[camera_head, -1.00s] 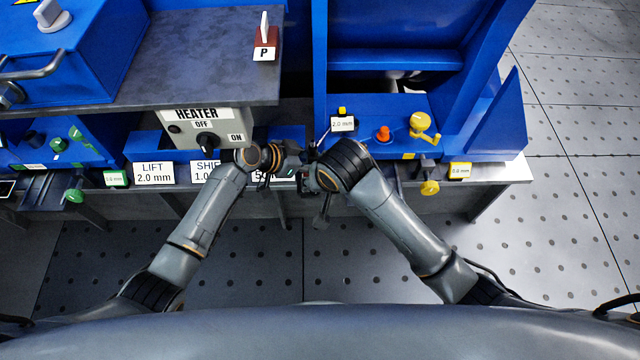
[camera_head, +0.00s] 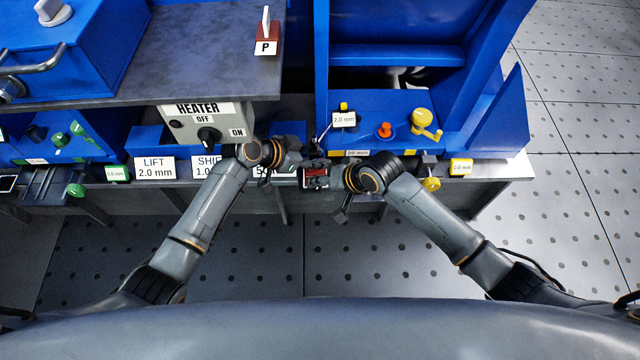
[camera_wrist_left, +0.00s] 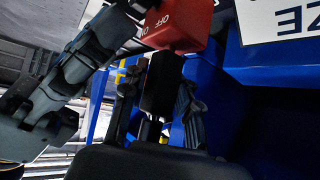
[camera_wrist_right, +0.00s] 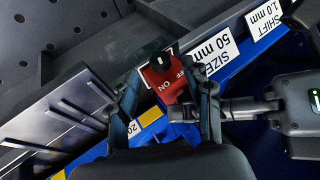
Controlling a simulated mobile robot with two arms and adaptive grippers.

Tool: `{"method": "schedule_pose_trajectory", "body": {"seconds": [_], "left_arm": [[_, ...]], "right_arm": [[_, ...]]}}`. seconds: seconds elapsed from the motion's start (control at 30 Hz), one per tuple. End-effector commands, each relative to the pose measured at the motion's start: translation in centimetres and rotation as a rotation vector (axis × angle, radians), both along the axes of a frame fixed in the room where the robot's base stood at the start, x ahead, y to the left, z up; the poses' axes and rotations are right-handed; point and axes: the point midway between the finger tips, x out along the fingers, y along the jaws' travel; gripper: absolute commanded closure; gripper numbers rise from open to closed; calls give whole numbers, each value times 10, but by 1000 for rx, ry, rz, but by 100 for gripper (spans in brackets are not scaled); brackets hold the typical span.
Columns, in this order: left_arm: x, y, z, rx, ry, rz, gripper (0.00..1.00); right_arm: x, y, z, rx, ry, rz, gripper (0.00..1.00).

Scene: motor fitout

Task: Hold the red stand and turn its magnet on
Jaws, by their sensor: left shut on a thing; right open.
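The red stand (camera_head: 315,179) is a small red block marked ON and OFF, at the bench's front edge between my grippers. It also shows in the right wrist view (camera_wrist_right: 163,82), with a black knob (camera_wrist_right: 160,60) at its far edge, and in the left wrist view (camera_wrist_left: 178,22). My left gripper (camera_head: 303,160) is shut on the stand's black part (camera_wrist_left: 160,85), just below the red block in its wrist view. My right gripper (camera_head: 328,178) is open, its fingers (camera_wrist_right: 168,108) apart with the red block between and beyond them. Whether they touch it, I cannot tell.
The grey heater box (camera_head: 205,125) stands behind my left arm. A blue fixture (camera_head: 385,125) with orange and yellow knobs stands behind my right gripper. Size and shift labels (camera_wrist_right: 215,62) line the bench edge. Another red block marked P (camera_head: 267,40) is on the upper shelf.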

Motion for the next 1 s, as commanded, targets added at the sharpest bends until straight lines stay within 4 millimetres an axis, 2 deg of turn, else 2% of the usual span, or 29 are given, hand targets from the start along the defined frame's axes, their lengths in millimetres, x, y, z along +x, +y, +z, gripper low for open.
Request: {"method": "schedule_pose_trajectory", "body": {"seconds": [0.1, 0.23, 0.6, 0.63, 0.67, 0.87, 1.0], "left_arm": [[3, 4, 1, 3, -6, 8, 100], [3, 4, 1, 3, -6, 8, 100], [3, 4, 1, 3, -6, 8, 100], [3, 4, 1, 3, -6, 8, 100], [3, 4, 1, 3, -6, 8, 100], [3, 4, 1, 3, -6, 8, 100], [3, 4, 1, 3, -6, 8, 100]], "right_arm": [[7, 8, -14, -1, 0, 0, 50], [10, 13, -23, -1, 0, 0, 50], [12, 15, -28, -1, -2, 1, 50], [12, 15, -28, -1, -2, 1, 52], [12, 15, -28, -1, -2, 1, 58], [12, 15, -28, -1, -2, 1, 99], [12, 16, -28, -5, -1, 2, 100]]}}
